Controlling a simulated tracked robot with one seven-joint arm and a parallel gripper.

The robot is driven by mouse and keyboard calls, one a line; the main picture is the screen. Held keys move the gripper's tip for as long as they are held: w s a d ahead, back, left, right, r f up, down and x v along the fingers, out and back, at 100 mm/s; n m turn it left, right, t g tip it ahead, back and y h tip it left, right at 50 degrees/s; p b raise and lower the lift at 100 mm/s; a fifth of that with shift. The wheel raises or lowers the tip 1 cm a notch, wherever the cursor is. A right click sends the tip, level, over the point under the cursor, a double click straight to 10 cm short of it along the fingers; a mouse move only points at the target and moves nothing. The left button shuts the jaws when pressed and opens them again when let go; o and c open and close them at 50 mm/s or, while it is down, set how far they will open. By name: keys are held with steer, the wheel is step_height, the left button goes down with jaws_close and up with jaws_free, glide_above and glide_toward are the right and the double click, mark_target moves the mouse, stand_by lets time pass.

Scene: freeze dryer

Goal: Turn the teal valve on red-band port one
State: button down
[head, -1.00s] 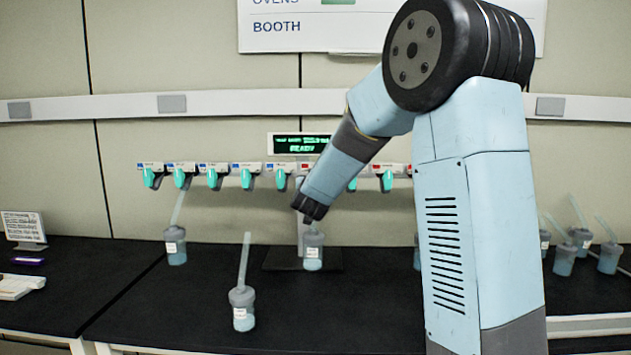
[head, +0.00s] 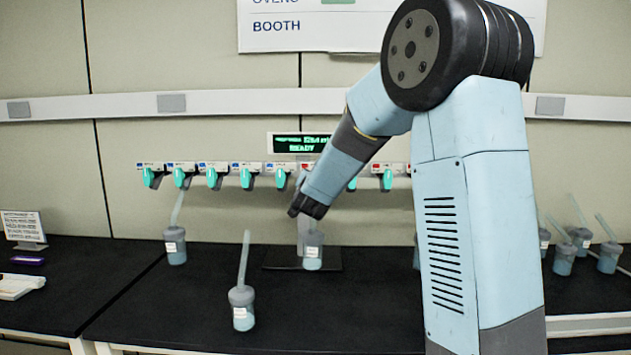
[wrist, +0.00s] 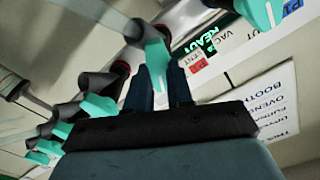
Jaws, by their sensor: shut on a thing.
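My gripper (wrist: 157,88) shows in the wrist view with its two dark fingers on either side of a teal valve handle (wrist: 156,62), shut on it. The handle hangs from a dark grey port fitting (wrist: 137,32). In the head view my forearm covers the held valve and the fingertips. The red mark (head: 305,166) above my wrist shows beside the arm.
Other teal valves (head: 212,179) line the manifold to the left, and another (head: 387,181) is to the right. A display (head: 300,143) reads "READY". Capped flasks stand on the black bench (head: 200,310), one (head: 313,255) below my wrist and one (head: 242,305) in front.

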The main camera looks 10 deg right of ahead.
steer(key=m, duration=0.5)
steer(key=shift+d+f+m, duration=0.1)
steer(key=shift+f+m, duration=0.05)
steer(key=shift+m, duration=0.25)
stand_by(0.4)
steer(key=c, duration=1)
jaws_free()
steer(key=shift+s, duration=0.15)
steer(key=v, duration=1.3)
steer(key=shift+s, duration=0.3)
